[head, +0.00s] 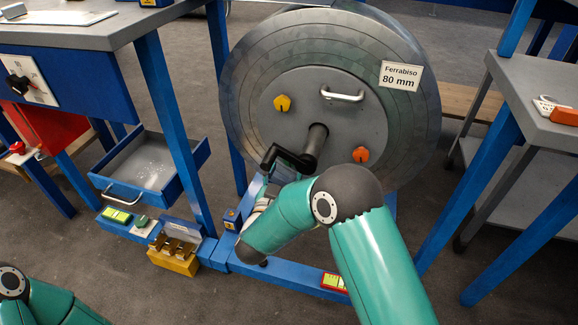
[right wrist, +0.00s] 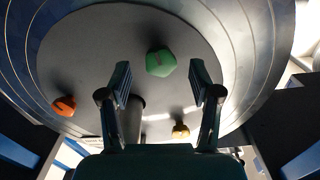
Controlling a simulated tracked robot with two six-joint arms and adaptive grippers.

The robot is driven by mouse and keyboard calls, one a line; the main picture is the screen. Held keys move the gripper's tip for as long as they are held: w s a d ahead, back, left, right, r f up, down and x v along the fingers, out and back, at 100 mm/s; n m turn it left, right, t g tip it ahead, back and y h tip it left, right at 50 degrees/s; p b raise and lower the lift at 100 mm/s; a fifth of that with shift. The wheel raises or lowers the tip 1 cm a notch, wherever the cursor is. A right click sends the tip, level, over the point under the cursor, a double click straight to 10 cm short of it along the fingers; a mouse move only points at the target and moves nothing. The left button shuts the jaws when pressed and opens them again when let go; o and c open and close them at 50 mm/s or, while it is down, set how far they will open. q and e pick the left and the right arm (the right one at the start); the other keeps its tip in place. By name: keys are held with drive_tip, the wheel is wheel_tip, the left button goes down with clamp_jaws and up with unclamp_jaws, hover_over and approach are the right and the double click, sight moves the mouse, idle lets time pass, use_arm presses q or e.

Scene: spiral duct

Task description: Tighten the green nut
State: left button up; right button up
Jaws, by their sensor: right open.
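The green nut (right wrist: 161,62) shows in the right wrist view on the grey disc face (right wrist: 85,50), ahead of my right gripper and roughly between its fingertips, with a visible gap. I cannot make it out in the head view; my right arm and gripper cover part of the disc there. My right gripper (right wrist: 161,78) is open and empty, with its two dark fingers apart. In the head view the right gripper (head: 286,158) is low on the disc, left of the central shaft (head: 316,140). Only part of my left arm shows at bottom left; its gripper is out of frame.
A yellow nut (head: 282,103), an orange nut (head: 361,154) and a metal handle (head: 342,95) are on the disc, which bears a "Ferrabiso 80 mm" label (head: 401,76). A blue workbench with an open drawer (head: 150,165) stands left; another table (head: 545,95) stands right.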

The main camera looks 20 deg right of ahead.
drive_tip(key=v, duration=0.8)
drive_tip(key=d+f+m+g+h+p, duration=0.1)
drive_tip(key=d+f+g+h+p, duration=0.15)
drive_tip(key=d, duration=0.85)
drive_tip(key=s+d+f+n+g+y+p, duration=0.25)
drive_tip(key=d+f+y, duration=0.2)
drive_tip(key=f, duration=0.35)
drive_tip(key=s+a+f+n+g+y+p, duration=0.1)
drive_tip(key=s+a+f+g+y, duration=0.1)
drive_tip(key=s+a+f+y, duration=0.5)
drive_tip(key=s+a+f+n+g+y, duration=0.2)
drive_tip(key=s+a+g+y, duration=0.15)
drive_tip(key=s, duration=0.45)
drive_tip(key=s+a+f+n+g+y, duration=0.2)
drive_tip(key=s+a+g, duration=0.25)
drive_tip(key=s, duration=0.35)
wheel_tip(320, 180, up, 38)
drive_tip(key=p, duration=3.8)
drive_tip(key=shift+s+a+m+t, duration=0.2)
drive_tip(key=shift+s+m+t, duration=0.05)
drive_tip(key=shift+m+t, duration=0.1)
